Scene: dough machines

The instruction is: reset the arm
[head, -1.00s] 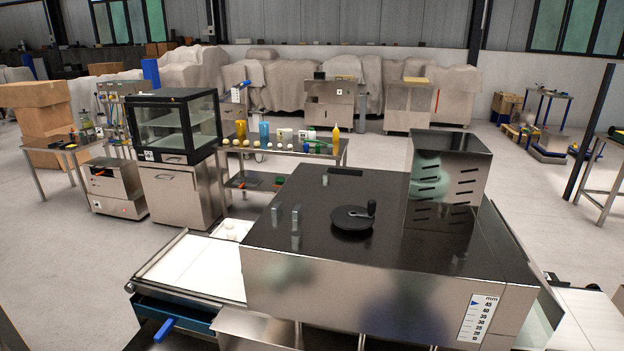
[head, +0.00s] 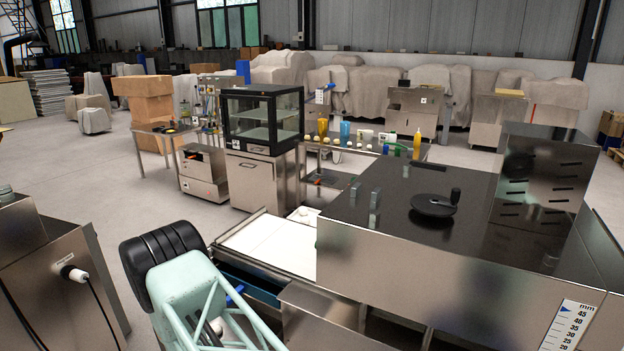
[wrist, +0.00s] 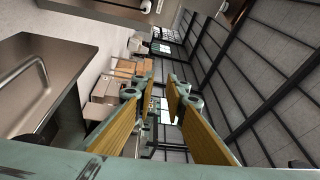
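My gripper (wrist: 158,96) shows in the wrist view with its two yellow-padded fingers apart and nothing between them. The wrist view is tilted, with the hall's roof beams on the right and stacked boxes beyond the fingers. In the head view, a pale teal link of my arm with a black ribbed part stands at the lower left, left of the dough machine (head: 400,250). I cannot make out the gripper fingers in the head view.
A steel cabinet with a plugged cable (head: 60,275) stands at the left, close to my arm. A white-topped tray (head: 270,245) sits at the dough machine's left side. A glass display case (head: 262,118) stands behind. Open floor lies at the left.

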